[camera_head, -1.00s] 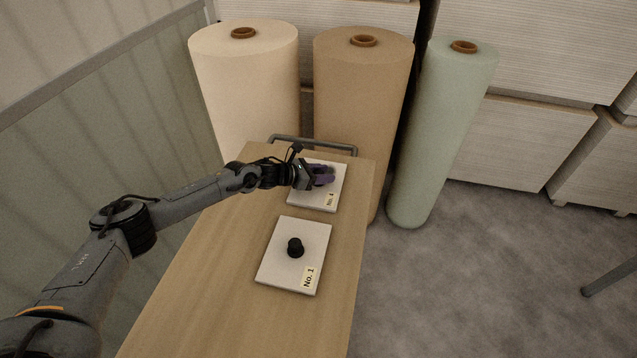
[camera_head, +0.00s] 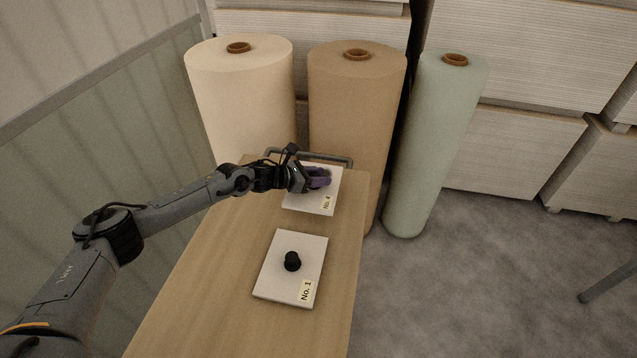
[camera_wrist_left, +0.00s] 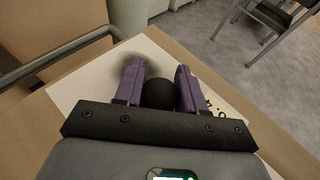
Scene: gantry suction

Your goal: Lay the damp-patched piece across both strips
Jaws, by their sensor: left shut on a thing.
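A white panel (camera_head: 313,205) labelled "No. 4" lies at the far end of the wooden table. My left gripper (camera_head: 318,178), with purple fingers, is over it. In the left wrist view the fingers (camera_wrist_left: 159,85) are shut on a round black knob (camera_wrist_left: 159,94) on this panel (camera_wrist_left: 90,85). A blurred dark patch (camera_wrist_left: 124,54) shows on the panel beside the left finger. A second white panel (camera_head: 285,285), labelled "No. 1", lies nearer with its black knob (camera_head: 292,261) free; I see no dark patch on it. I cannot make out any strips. My right gripper is not in view.
The wooden table (camera_head: 210,275) has bare surface left of the panels and at its near end. A grey rail (camera_head: 335,160) runs along its far end. Cream (camera_head: 240,100), brown (camera_head: 355,110) and green (camera_head: 435,150) rolls stand close behind. Board stacks stand farther back.

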